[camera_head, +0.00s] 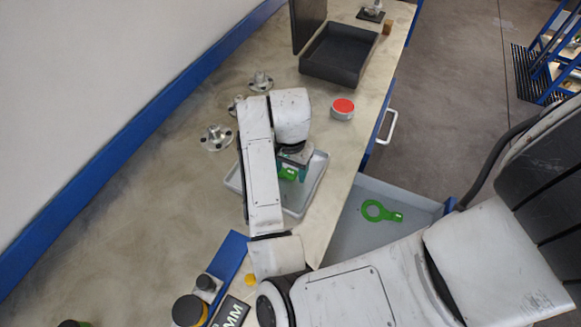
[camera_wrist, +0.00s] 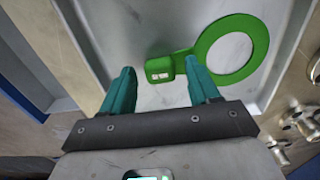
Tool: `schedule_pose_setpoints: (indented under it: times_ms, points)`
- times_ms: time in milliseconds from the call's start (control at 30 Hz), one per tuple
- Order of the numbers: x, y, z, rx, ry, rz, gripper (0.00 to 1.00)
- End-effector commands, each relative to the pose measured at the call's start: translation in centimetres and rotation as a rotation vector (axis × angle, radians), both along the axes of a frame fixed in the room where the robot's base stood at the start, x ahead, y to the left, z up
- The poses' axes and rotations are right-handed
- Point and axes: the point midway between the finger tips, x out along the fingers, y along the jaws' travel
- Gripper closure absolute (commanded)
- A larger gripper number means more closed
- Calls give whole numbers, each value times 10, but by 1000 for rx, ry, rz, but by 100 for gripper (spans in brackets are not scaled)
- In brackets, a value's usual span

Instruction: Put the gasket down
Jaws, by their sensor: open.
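A green gasket, a flat ring with a block-like tab (camera_wrist: 160,68), lies in a light grey tray (camera_wrist: 82,28), seemingly flat on its floor. In the head view only a bit of this gasket (camera_head: 288,174) shows under my arm, in the tray (camera_head: 316,182) on the bench. My gripper (camera_wrist: 159,68) is open, its teal fingers on either side of the tab. A gap shows at the left finger; the right finger is close to the tab, and I cannot tell if they touch. My gripper also shows in the head view (camera_head: 291,172), low over the tray.
A second green gasket (camera_head: 393,215) lies in an open grey drawer (camera_head: 345,237) below the bench edge. Metal flanged parts (camera_head: 216,138) stand left of the tray. A red-topped round tin (camera_head: 342,109) and a black bin (camera_head: 338,55) are farther back. The bench's left side is clear.

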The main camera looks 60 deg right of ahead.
Motion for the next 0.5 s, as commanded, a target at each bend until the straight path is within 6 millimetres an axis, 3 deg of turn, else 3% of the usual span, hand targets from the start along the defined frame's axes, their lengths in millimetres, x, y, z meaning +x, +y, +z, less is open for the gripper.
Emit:
schedule_pose_setpoints:
  times_ms: [167, 267, 500]
  points:
    - [0, 0, 8, -1, -1, -1, 39]
    - [0, -1, 24, -1, -3, -3, 39]
    - [1, 1, 78, 3, -6, -5, 39]
